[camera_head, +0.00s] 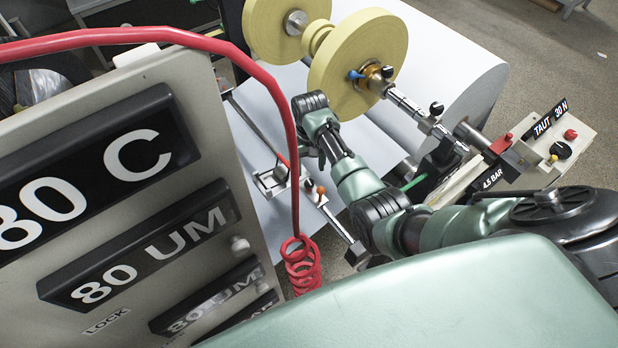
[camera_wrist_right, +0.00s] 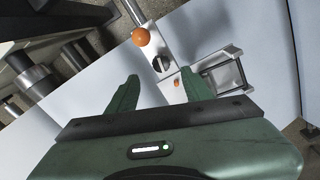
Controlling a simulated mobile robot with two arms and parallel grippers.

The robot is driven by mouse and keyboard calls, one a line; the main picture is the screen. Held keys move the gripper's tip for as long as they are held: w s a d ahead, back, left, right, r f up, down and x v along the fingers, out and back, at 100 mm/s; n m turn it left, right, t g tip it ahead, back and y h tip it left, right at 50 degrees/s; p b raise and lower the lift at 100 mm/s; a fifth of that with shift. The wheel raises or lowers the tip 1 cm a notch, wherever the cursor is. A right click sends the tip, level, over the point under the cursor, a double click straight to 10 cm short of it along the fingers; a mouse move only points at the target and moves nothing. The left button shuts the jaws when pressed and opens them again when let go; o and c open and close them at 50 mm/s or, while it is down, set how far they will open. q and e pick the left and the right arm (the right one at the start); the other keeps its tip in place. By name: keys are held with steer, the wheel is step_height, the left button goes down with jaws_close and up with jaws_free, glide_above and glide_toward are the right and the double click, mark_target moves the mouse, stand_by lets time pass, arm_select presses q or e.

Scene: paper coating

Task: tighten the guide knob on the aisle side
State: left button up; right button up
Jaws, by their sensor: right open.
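An orange ball (camera_wrist_right: 140,37) sits farther along the same bar. A small orange piece (camera_wrist_right: 177,82) shows between the fingers. I cannot tell whether the fingers touch anything. In the head view my right gripper (camera_head: 318,153) is partly hidden by its own arm, above the guide and an orange knob (camera_head: 320,190). My left gripper is out of view.
Yellow rolls (camera_head: 360,60) stand behind my right arm, over a wide pale paper web (camera_head: 455,55). A red hose (camera_head: 290,130) hangs beside the control panel (camera_head: 215,225) at left. A control box (camera_head: 560,150) stands at right.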

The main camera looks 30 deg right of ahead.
mark_target(309, 181)
steer(key=shift+w+r, duration=0.1)
steer(key=shift+w, duration=0.2)
step_height(309, 181, down, 8)
steer(key=shift+r+b, duration=0.2)
steer(key=shift+b, duration=0.4)
steer(key=shift+c, duration=0.2)
jaws_close()
